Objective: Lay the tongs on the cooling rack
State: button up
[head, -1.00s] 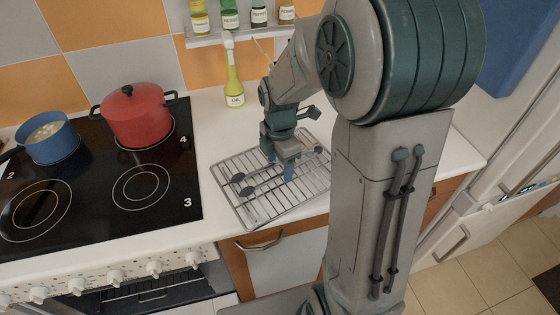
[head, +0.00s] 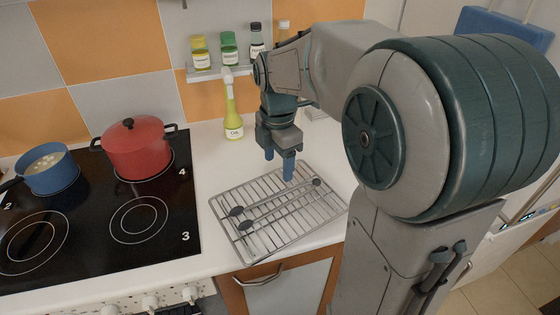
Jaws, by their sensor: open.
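The tongs (head: 276,204) are grey, with two long arms and round dark ends. They lie on the wire cooling rack (head: 226,193), slanting from lower left to upper right. The rack sits on the white counter to the right of the stove. My gripper (head: 279,168) is above the back part of the rack, fingers pointing down. It is open and empty, and apart from the tongs.
A red pot (head: 137,152) and a blue pan (head: 48,170) stand on the black stove (head: 95,222) at left. An oil bottle (head: 233,116) stands behind the rack. A spice shelf (head: 206,74) hangs on the wall. My arm hides the counter at right.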

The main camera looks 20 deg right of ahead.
jog(key=s+f+m+t, duration=0.2)
jog(key=s+m, duration=1.2)
jog(key=m, duration=0.7)
jog(key=shift+s+t, duration=0.2)
jog(key=shift+t, duration=0.3)
jog(key=shift+d, duration=0.1)
